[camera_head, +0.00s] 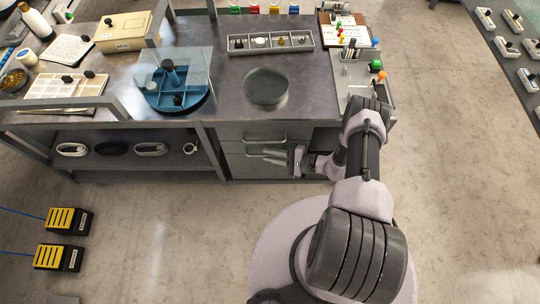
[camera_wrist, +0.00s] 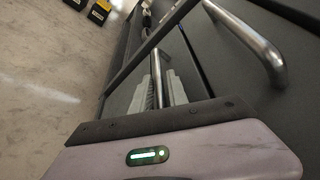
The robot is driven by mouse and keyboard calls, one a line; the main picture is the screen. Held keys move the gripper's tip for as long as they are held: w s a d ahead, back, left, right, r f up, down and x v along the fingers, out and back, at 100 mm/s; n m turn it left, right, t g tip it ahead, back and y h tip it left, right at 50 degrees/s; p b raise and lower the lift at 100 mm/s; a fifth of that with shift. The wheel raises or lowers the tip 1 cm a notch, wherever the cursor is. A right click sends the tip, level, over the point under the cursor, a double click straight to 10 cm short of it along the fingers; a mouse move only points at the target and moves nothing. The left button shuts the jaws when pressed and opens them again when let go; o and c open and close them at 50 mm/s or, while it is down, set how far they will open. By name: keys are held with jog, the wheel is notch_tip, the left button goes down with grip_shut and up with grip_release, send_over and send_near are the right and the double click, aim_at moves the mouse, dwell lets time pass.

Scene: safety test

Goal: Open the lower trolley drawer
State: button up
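The trolley's lower drawer (camera_head: 240,166) is in its front, under the upper drawer (camera_head: 233,133), and looks closed. My gripper (camera_head: 274,157) is in front of the lower drawer. Its fingers (camera_wrist: 157,90) lie on either side of a metal bar handle (camera_wrist: 156,70) in the wrist view. Whether they press on the handle or leave a small gap is not clear. The upper drawer's bar handle (camera_head: 265,140) is just above the gripper, and a bar handle also shows at the upper right of the wrist view (camera_wrist: 262,48). The fingers partly hide the lower handle in the head view.
The trolley top (camera_head: 222,84) carries a round dark dish (camera_head: 266,86) and a compartment tray (camera_head: 270,41). An open shelf (camera_head: 130,160) with several coiled items adjoins the drawers on the left. Yellow-black boxes (camera_head: 64,220) stand on the floor. Floor before the drawers is clear.

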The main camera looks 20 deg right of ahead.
jog(key=shift+w+a, duration=0.1)
grip_shut()
dwell(1.4)
